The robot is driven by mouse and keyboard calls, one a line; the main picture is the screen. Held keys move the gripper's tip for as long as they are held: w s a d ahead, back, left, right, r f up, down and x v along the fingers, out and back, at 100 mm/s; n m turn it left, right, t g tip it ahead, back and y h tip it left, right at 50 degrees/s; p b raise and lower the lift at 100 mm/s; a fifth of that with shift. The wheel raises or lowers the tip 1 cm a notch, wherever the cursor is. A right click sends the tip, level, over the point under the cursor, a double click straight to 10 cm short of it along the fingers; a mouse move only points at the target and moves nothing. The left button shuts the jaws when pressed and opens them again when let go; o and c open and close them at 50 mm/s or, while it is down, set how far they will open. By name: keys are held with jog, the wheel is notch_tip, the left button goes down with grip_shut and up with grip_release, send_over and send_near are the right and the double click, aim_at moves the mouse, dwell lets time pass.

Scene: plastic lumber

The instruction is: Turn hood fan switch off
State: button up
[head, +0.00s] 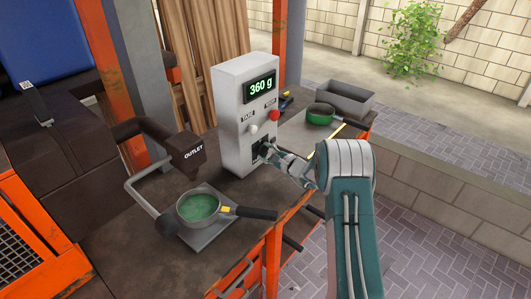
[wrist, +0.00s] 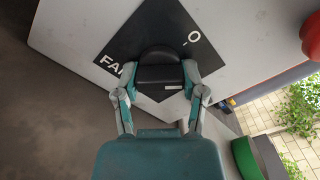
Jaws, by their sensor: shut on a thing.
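The fan switch is a black knob (wrist: 160,74) on a dark diamond plate (wrist: 118,58) with partly hidden lettering starting "FA" and an "O" at upper right. A small white mark shows on the knob's lower right. The plate sits low on the front of a white control box (head: 229,135). My gripper (wrist: 160,88) is shut on the knob, one finger on each side.
The box has a display reading 360 g (head: 260,87), a red button (head: 274,115) and a white button (head: 253,129). A green-sided bowl (head: 320,114) and grey bin (head: 345,101) stand behind.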

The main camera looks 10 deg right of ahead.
jog(key=n, duration=0.5)
jog(key=shift+f+n, duration=0.1)
jog(key=shift+n, duration=1.3)
jog(key=shift+a+f, duration=0.1)
jog(key=shift+f, duration=0.05)
jog(key=o, duration=1.2)
jog(key=shift+c, duration=0.2)
jog(key=shift+s+r, duration=0.15)
jog(key=shift+r, duration=0.05)
jog(key=v, duration=1.1)
jog(key=shift+s+d+f, duration=0.15)
jog(key=shift+s+d, duration=0.05)
jog(key=shift+d, duration=0.15)
